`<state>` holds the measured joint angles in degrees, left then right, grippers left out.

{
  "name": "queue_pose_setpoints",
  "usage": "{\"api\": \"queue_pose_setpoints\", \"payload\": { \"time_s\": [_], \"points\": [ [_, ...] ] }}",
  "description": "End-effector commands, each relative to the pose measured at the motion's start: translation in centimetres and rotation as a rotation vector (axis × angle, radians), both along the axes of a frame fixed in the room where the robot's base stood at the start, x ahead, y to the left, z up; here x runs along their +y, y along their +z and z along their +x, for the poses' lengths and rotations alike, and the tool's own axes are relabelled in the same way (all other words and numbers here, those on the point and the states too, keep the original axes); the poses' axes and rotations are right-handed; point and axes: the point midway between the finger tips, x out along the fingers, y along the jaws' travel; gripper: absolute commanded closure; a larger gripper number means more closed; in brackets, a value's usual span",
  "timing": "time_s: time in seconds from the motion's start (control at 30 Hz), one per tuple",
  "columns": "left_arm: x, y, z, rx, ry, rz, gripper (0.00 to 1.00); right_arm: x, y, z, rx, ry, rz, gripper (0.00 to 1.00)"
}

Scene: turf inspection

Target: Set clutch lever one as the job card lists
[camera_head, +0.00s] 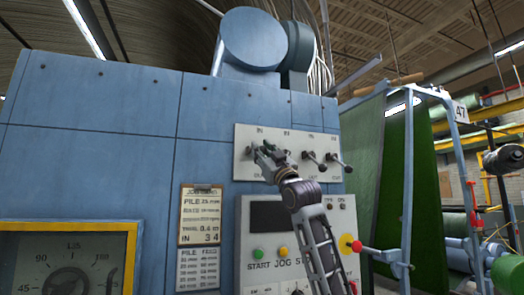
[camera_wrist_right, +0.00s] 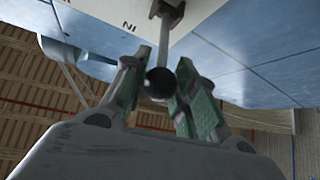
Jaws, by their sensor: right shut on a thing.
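A white lever panel (camera_head: 240,165) on the blue machine carries a row of clutch levers, with IN labels above and OUT labels below. My right gripper (camera_head: 262,152) is at the leftmost lever, clutch lever one, and partly hides it and its neighbour. In the right wrist view, the black ball knob (camera_wrist_right: 160,80) of this lever sits between my green-padded fingers, shut on it. The two right-hand levers (camera_head: 314,159) (camera_head: 340,162) slant down to the right. The job card (camera_head: 200,215) hangs below left; its bottom line reads IN 3 4. My left gripper is not in view.
A control box (camera_head: 265,215) with a dark screen and green and yellow buttons is below the lever panel, close to my right arm. A yellow-framed dial (camera_head: 70,270) is at lower left.

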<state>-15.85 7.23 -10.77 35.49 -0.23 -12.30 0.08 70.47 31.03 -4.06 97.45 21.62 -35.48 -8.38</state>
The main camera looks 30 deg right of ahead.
Motion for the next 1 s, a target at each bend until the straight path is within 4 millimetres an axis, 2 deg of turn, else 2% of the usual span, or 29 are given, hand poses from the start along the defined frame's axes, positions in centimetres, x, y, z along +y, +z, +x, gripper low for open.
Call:
{"api": "queue_pose_setpoints", "payload": {
  "time_s": [0.03,0.3,0.7,1.0],
  "points": [
    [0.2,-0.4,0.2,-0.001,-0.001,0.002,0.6,0.1,-0.9,0.4,-0.005,0.002,-0.004,1.0],
    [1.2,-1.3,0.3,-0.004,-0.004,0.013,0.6,0.0,-2.4,0.9,-0.097,0.003,-0.026,1.0],
    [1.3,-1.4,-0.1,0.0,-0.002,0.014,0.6,-0.2,-4.2,1.8,-0.102,0.001,-0.029,1.0],
    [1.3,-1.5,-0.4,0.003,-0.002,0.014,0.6,-0.3,-4.9,2.2,-0.099,0.002,-0.027,1.0]
  ]
}}
